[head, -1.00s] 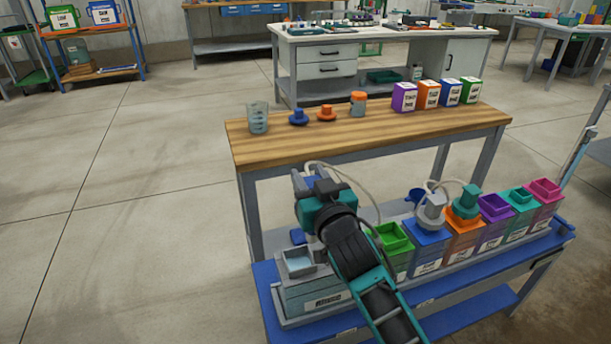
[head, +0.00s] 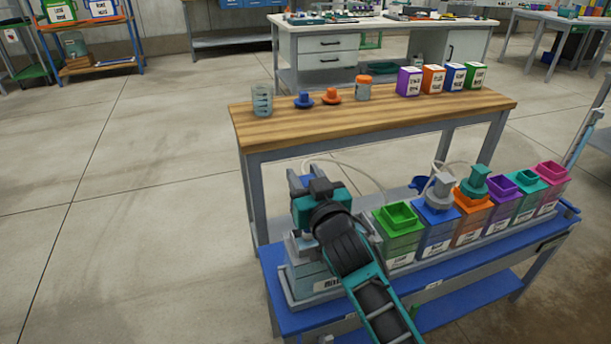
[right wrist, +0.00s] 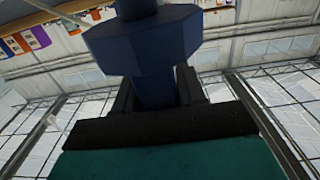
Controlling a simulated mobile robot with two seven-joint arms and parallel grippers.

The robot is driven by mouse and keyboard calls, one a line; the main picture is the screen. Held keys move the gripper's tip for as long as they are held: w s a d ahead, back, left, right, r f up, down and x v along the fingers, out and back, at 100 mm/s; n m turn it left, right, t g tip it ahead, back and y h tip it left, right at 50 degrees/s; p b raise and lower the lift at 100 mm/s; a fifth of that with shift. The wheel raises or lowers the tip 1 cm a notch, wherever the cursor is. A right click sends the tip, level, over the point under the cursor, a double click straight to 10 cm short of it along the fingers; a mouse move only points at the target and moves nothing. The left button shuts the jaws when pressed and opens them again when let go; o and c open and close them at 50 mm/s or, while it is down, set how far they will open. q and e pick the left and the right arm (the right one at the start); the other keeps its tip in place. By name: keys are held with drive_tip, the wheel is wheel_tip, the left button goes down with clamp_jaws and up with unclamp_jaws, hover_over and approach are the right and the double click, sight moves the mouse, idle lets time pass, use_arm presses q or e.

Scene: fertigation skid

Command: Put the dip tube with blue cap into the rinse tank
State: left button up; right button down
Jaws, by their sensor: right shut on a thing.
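The rinse tank (head: 307,281) is the grey, labelled tank at the left end of the row on the blue bench. My right gripper (head: 307,183) is over and just behind it in the head view, and hides most of its opening. The gripper is shut on the dip tube with blue cap. In the right wrist view the dark blue cap (right wrist: 145,45) fills the space above the fingers, its narrower blue part between them. The tube's lower end is hidden, so I cannot tell whether it is inside the tank. My left gripper is not in view.
Green (head: 402,235), blue, orange, purple, teal and pink tanks continue the row rightward. A grey fitting (head: 438,190) stands on the blue tank and a teal one (head: 475,182) on the orange. Pale hoses loop behind. The wooden table (head: 370,120) beyond holds a beaker, caps and small boxes.

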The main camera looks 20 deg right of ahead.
wheel_tip(320, 180, down, 6)
drive_tip(key=b, duration=0.4)
drive_tip(key=shift+f, duration=0.2)
drive_tip(key=shift+f+b, duration=0.4)
drive_tip(key=shift+f, duration=0.1)
drive_tip(key=c, duration=0.9)
unclamp_jaws()
drive_tip(key=o, duration=0.3)
drive_tip(key=shift+o, duration=0.2)
drive_tip(key=shift+f, duration=0.1)
